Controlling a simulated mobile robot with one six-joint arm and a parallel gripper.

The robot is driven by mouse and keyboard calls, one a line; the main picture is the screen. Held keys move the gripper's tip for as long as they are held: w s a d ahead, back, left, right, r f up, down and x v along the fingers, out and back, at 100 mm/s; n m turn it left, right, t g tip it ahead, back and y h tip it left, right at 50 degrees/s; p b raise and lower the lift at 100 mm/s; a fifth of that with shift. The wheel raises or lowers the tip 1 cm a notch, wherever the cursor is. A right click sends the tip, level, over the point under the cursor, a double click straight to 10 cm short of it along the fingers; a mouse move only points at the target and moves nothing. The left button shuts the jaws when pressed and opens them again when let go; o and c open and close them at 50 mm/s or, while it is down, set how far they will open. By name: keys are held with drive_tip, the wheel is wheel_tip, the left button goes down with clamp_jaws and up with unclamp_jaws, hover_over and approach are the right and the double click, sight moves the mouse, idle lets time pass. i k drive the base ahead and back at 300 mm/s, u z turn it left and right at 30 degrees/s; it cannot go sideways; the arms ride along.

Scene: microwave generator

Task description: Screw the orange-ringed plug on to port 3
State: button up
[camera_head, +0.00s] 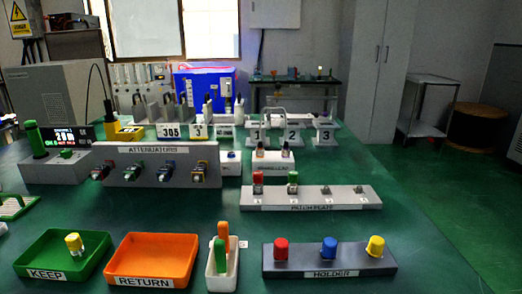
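The patch plate (310,204), a grey block at the middle right, has a red cap (258,178) and a green cap (293,177) at its two left positions. Its third position (325,191) and the one to its right show bare metal ports; their numbers are too small to read. Farther back, a separate stand is marked 3 (324,136). I cannot pick out an orange-ringed plug with certainty. The rightmost fitting (199,171) on the attenuators panel (150,150) has a yellow-orange part. My gripper is not in view.
In front stand a green KEEP tray (100,249) with a yellow cap, an empty orange RETURN tray (150,255), a white bin (222,272) with green and orange handles, and a HOLDER block (305,262) with red, blue and yellow caps. The table's right side is clear.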

sight(259, 152)
drive_tip(key=u, duration=0.15)
drive_tip(key=k, duration=0.65)
drive_tip(key=u, duration=0.55)
drive_tip(key=k, duration=0.7)
drive_tip(key=u, duration=0.8)
drive_tip(key=i, duration=0.6)
drive_tip(key=u, duration=0.5)
drive_tip(key=i, duration=1.5)
drive_tip(key=z, duration=0.3)
